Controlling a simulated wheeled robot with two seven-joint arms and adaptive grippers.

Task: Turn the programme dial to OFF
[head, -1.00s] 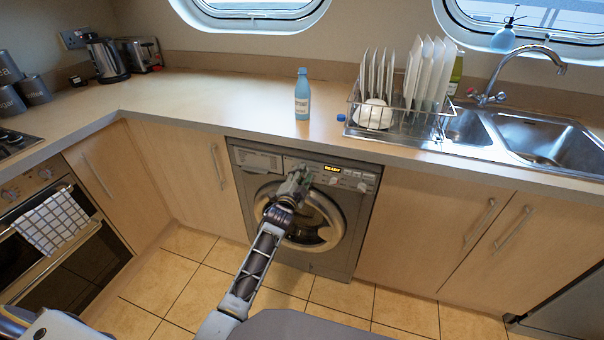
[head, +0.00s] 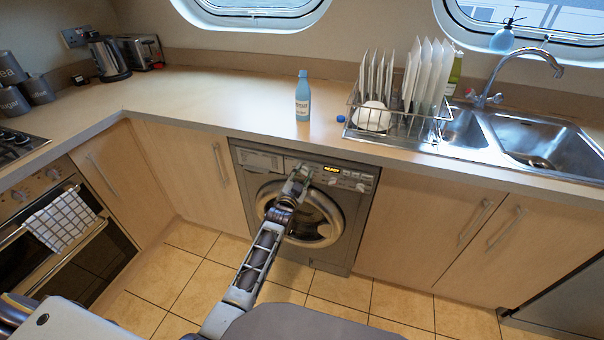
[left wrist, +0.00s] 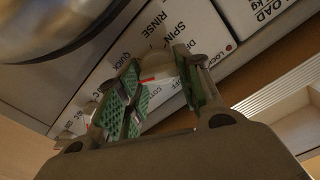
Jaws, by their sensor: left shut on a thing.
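The grey washing machine (head: 345,220) stands under the worktop, its door shut. Its control panel (head: 347,177) has a lit display reading READY. My left gripper (head: 298,182) is at the panel, left of the display, and hides the dial in the head view. In the left wrist view, the pale programme dial (left wrist: 155,55) sits between the green-padded fingers of my left gripper (left wrist: 155,88), which are shut on it. A red mark shows by the dial. Labels such as RINSE, SPIN and QUICK surround it; the exact setting is unclear. My right gripper is out of view.
A blue bottle (head: 302,97) stands on the worktop above the machine, with a blue cap (head: 341,118) beside it. A dish rack (head: 398,125) with plates and the sink are to the right. Cupboards flank the machine; the tiled floor (head: 190,262) is clear.

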